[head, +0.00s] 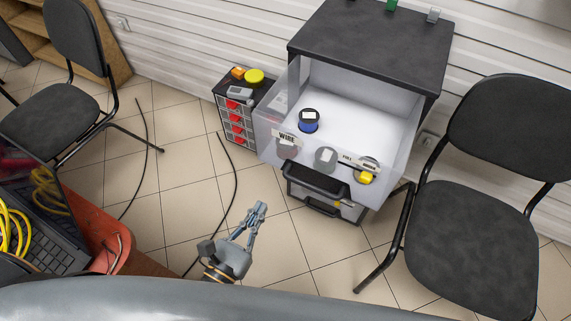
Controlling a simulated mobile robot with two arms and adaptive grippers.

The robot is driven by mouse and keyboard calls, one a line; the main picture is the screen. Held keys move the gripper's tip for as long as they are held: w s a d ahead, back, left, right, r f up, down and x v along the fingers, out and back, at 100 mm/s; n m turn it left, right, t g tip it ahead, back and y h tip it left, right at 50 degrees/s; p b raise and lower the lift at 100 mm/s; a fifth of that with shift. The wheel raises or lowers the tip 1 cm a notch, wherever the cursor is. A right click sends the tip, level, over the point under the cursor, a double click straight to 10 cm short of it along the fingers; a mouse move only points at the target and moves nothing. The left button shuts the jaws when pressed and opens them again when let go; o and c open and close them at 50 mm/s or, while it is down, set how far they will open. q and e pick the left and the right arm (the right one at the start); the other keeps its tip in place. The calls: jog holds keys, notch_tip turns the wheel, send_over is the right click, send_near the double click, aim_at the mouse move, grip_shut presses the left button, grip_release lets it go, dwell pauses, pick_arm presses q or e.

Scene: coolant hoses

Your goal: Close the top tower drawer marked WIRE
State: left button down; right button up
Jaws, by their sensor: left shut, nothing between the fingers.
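The drawer tower (370,40) stands against the back wall with a dark top. Its top drawer (390,118), a translucent white bin with a WIRE label (286,137) on its front, is pulled far out. A blue and black spool (309,121) lies inside it, and a yellow item (365,178) shows at its front right. My left gripper (256,214) is shut and empty over the floor, in front of and below the drawer, apart from it. My right gripper is not in view.
A small cabinet with red-fronted drawers (237,118) stands left of the tower. Black chairs stand at right (475,200) and far left (55,118). Dark hoses (235,180) lie on the tiled floor. A laptop (45,235) and yellow cable (12,228) are at lower left.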

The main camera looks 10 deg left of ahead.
aim_at(293, 155)
pick_arm(q)
jog(key=p+x, duration=0.3)
jog(key=x, duration=1)
jog(key=shift+w+d, duration=0.15)
jog(key=shift+w, duration=0.2)
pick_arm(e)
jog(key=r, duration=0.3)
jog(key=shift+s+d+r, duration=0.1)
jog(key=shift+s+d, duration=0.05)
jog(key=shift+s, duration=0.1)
pick_arm(q)
jog(key=shift+w+f, duration=0.1)
